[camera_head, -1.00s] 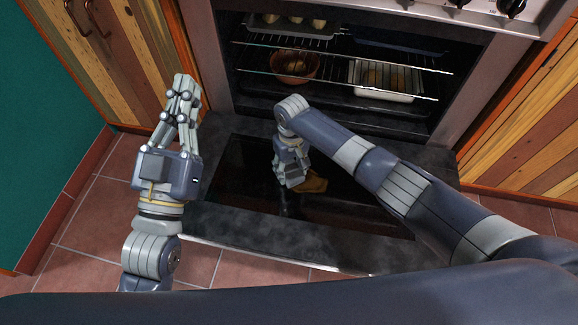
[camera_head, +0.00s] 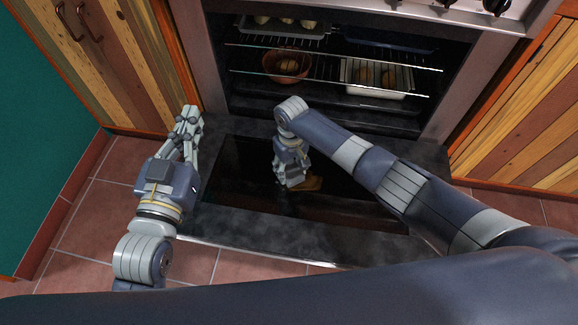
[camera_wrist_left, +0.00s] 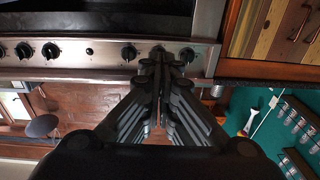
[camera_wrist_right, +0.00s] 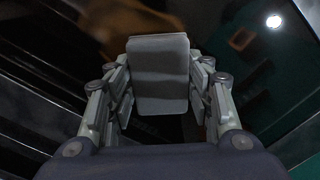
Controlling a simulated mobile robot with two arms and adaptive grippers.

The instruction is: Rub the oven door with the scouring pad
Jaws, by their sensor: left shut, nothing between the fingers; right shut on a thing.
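The oven door (camera_head: 310,232) lies folded down and open, with a dark glass panel in a grey frame. My right gripper (camera_head: 289,184) points down onto the glass panel. It is shut on the scouring pad (camera_wrist_right: 158,75), a grey rectangular pad between the fingers in the right wrist view. Whether the pad touches the glass is hard to tell. A brownish patch (camera_head: 310,184) shows beside the right fingertips; I cannot tell if it is dirt or a reflection. My left gripper (camera_head: 192,112) is shut and empty, near the door's left edge; its closed fingers show in the left wrist view (camera_wrist_left: 158,62).
The oven cavity behind the door holds racks with a brown bowl (camera_head: 287,66), a white dish (camera_head: 376,90) and a tray (camera_head: 285,26). Wooden cabinets (camera_head: 125,75) flank the oven. Tiled floor (camera_head: 90,220) is clear at left.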

